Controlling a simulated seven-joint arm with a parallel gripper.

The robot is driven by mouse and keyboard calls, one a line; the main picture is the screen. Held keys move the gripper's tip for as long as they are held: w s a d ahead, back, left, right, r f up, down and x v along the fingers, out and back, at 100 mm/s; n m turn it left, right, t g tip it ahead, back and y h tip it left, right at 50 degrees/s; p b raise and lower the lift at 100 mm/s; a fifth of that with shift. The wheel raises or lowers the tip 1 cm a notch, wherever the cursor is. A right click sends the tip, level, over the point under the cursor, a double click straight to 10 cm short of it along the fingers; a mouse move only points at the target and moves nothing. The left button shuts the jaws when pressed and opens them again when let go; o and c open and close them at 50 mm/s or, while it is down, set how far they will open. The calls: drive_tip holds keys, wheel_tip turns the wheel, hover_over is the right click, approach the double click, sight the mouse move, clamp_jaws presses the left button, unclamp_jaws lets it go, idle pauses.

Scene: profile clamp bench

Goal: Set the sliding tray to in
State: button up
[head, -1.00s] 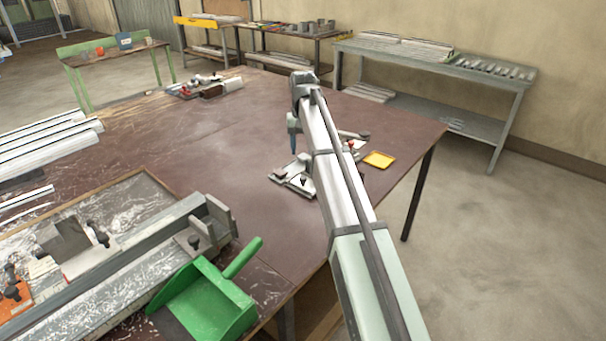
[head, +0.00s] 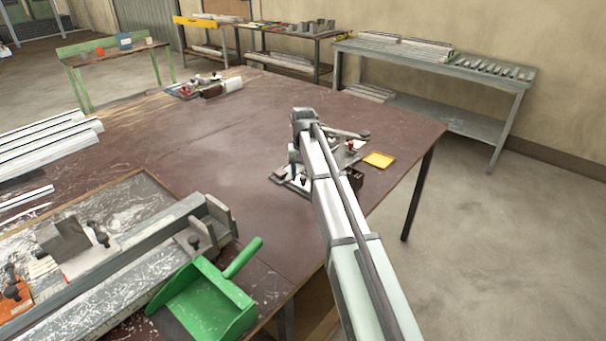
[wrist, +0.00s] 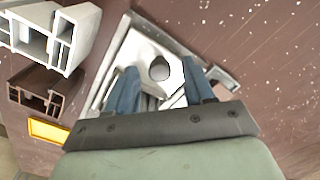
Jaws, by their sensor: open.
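My gripper (head: 296,172) is low over a pale metal fixture on the right part of the brown table. In the wrist view its two blue fingers (wrist: 161,84) are apart, one on each side of a round dark knob (wrist: 159,68). The knob stands on a light plate set in a metal frame (wrist: 116,62). This plate looks like the sliding tray, but I cannot tell its position for certain. Whether the fingers touch the knob is not clear. My arm hides much of the fixture in the head view.
White and brown profile pieces (wrist: 40,92) lie beside the fixture, near a yellow tray (head: 379,160). A green dustpan (head: 207,302) and a long metal clamp rail (head: 120,265) occupy the front left. The table's middle is clear. Its right edge is close.

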clamp_jaws()
idle(0.4)
